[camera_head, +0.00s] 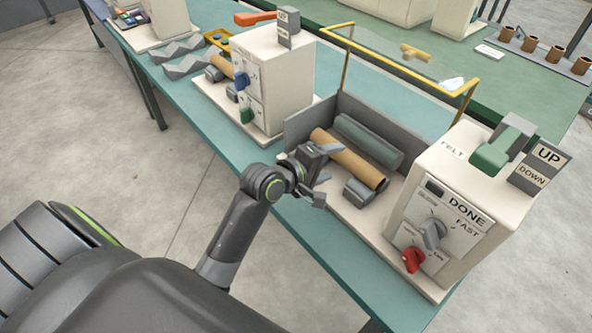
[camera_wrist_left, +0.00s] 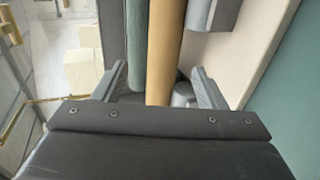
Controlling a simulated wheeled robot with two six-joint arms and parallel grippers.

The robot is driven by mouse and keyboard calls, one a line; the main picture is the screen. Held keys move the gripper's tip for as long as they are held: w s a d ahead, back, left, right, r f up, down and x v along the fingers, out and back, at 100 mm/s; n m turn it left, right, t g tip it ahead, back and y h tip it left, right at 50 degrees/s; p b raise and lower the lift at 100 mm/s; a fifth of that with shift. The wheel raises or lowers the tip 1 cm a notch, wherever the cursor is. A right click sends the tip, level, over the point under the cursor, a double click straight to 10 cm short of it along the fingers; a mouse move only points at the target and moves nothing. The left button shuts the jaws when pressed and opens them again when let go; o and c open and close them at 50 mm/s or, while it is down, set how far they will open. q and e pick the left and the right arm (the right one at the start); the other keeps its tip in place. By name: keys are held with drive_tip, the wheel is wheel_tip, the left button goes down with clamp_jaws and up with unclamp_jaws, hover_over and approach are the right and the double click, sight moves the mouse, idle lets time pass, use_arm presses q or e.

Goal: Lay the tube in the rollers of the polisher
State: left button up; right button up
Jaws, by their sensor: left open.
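The brown tube (camera_head: 350,160) lies in the polisher, against the long grey-green roller (camera_head: 368,141) and by the short grey rollers (camera_head: 359,192) at its front. In the left wrist view the tube (camera_wrist_left: 164,50) runs lengthwise next to the green roller (camera_wrist_left: 137,45). My left gripper (camera_head: 326,172) is at the tube's left end. Its fingers are open, one on each side of the tube and roller in the wrist view (camera_wrist_left: 165,85), and I cannot tell whether they touch. The polisher's control box (camera_head: 450,200) reads DONE. My right gripper is not in view.
A yellow-framed clear guard (camera_head: 400,58) stands raised behind the rollers. A felt lever (camera_head: 505,145) and an UP/DOWN sign (camera_head: 541,165) top the control box. Another machine (camera_head: 270,80) stands to the left on the teal table (camera_head: 215,130). Several brown tubes stand at the back right.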

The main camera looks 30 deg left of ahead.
use_arm(q)
drive_tip(key=v, duration=1.1)
drive_tip(key=shift+s+r+p, duration=0.2)
drive_tip(key=shift+s+p, duration=0.15)
drive_tip(key=shift+a, duration=0.15)
wheel_tip(320, 180, up, 7)
drive_tip(key=p, duration=0.9)
